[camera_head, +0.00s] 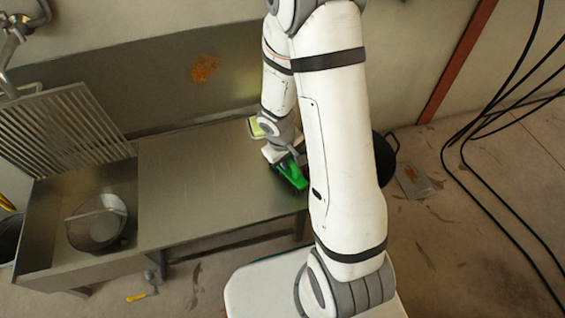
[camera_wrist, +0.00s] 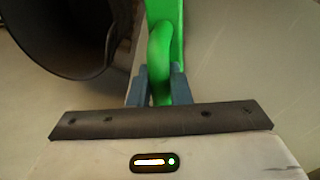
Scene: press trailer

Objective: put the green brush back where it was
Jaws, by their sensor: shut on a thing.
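The green brush (camera_head: 291,173) is at the right end of the steel counter (camera_head: 200,180), partly hidden by my gripper and arm in the head view. In the wrist view the brush's green handle (camera_wrist: 160,50) runs up between the fingers. My gripper (camera_wrist: 157,88) is shut on that handle. In the head view my gripper (camera_head: 283,158) is low over the counter's right end. I cannot tell whether the brush touches the counter. Its far end is out of the wrist view.
A sink with a round pan (camera_head: 96,222) and a slatted rack (camera_head: 65,130) is at the left. A pale yellow-green item (camera_head: 256,127) is behind my gripper. A dark round bucket (camera_wrist: 75,35) stands beyond the counter's end. Cables (camera_head: 500,200) hang at the right. The counter's middle is clear.

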